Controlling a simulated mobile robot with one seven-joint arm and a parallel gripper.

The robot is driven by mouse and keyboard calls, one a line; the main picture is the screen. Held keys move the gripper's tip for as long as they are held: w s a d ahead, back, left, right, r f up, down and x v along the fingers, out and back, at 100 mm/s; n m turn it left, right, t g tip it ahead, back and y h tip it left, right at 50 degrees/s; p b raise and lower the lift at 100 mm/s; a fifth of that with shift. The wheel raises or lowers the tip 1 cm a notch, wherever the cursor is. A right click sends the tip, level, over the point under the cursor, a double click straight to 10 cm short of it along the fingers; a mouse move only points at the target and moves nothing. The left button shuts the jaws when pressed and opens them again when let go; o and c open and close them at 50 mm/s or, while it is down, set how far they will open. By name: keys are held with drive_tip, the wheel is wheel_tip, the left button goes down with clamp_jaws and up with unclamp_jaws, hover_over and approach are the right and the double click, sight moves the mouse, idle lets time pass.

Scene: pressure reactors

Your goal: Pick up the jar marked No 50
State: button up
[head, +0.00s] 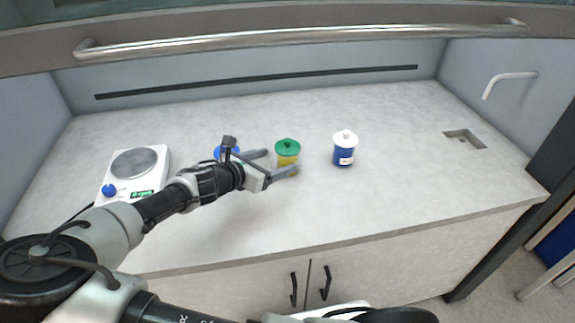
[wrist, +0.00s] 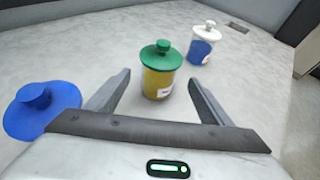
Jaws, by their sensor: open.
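A yellow jar with a green lid (head: 288,146) stands upright on the bench, and its lid also shows in the wrist view (wrist: 161,57). My gripper (head: 279,161) is open around or just before this jar, with a finger on each side in the wrist view. A blue jar with a white lid (head: 345,150) stands to its right; it also shows in the wrist view (wrist: 203,47). A jar with a blue lid (head: 218,152) is mostly hidden behind my arm; its lid shows at left in the wrist view (wrist: 38,112). No label number is readable.
A white balance (head: 148,165) with a round grey pan and green display stands at the bench's left. A small sink (head: 464,139) is set into the right side. A long metal handle bar (head: 300,38) crosses above. The front and right middle of the bench are clear.

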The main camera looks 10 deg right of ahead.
drive_tip(key=shift+b+x, duration=0.4)
drive_tip(key=shift+x, duration=3.2)
drive_tip(key=shift+f, duration=0.1)
drive_tip(key=c, duration=1.3)
